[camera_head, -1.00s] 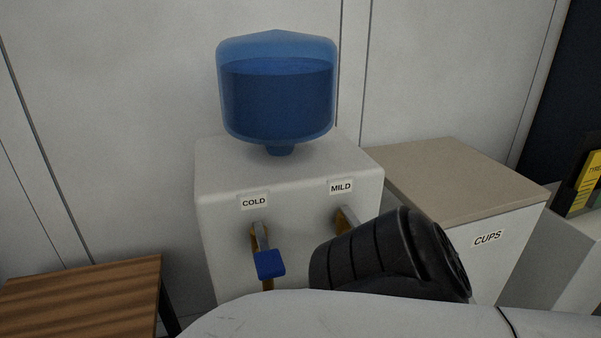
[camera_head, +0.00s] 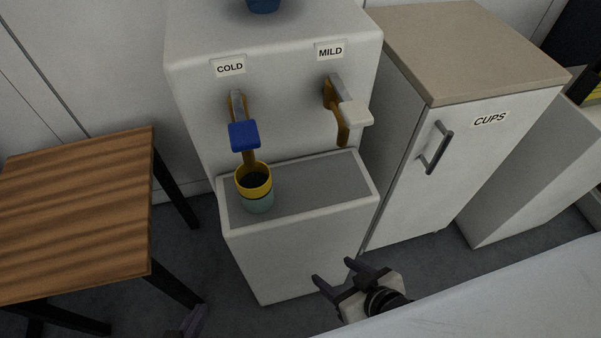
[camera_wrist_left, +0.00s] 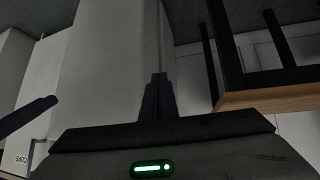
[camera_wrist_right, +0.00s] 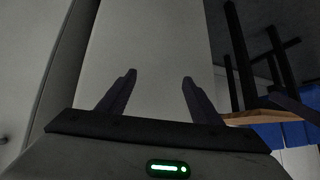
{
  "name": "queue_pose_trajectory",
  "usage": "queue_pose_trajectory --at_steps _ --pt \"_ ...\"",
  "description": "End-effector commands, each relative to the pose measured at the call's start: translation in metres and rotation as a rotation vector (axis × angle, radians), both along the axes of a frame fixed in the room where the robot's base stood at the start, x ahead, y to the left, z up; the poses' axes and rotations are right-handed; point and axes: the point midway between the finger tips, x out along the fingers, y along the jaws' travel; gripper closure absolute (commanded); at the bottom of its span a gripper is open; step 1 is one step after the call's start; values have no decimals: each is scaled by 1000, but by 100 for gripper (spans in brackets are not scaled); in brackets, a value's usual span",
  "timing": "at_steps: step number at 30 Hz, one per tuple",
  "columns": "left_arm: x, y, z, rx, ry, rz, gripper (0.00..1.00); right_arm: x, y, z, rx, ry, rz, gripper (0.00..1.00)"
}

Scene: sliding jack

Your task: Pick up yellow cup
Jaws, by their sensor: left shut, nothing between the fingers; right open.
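The yellow cup (camera_head: 253,178) stands upright on the left part of the water dispenser's ledge (camera_head: 310,190), below the blue COLD tap (camera_head: 243,135). Its lower part is teal; I cannot tell if that is a second cup. My right gripper (camera_head: 333,271) is open and empty in front of the dispenser, lower and to the right of the cup. Its spread fingers show in the right wrist view (camera_wrist_right: 158,80). My left gripper (camera_head: 196,318) shows only as a dark tip at the bottom edge. In the left wrist view its fingers (camera_wrist_left: 157,92) are shut and empty. Neither wrist view shows the cup.
A wooden table (camera_head: 80,210) stands to the left of the dispenser. A white MILD tap (camera_head: 354,112) juts out above the ledge's right side. A closed cabinet (camera_head: 440,180) labelled CUPS stands to the right. Dark floor shows between table and dispenser.

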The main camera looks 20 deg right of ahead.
Motion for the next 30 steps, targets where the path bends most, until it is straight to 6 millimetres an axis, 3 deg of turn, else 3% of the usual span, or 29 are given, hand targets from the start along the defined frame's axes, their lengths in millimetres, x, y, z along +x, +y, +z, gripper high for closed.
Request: queue_pose_trajectory --at_steps 5,9,15,19,24,30 --pt "-4 2 17 -1 11 6 100 30 6 64 -22 18 69 27" --pt "-5 6 29 -1 9 16 100 58 26 121 -26 -12 186 27" --pt "-9 14 27 8 20 25 100 99 71 165 38 -185 374 27" --pt "-9 14 31 8 19 25 100 121 90 188 84 -299 470 27" --pt "-9 14 34 6 15 26 100 139 96 205 121 -381 524 27" --pt "-9 13 32 5 15 24 100 158 113 199 134 -397 529 27"
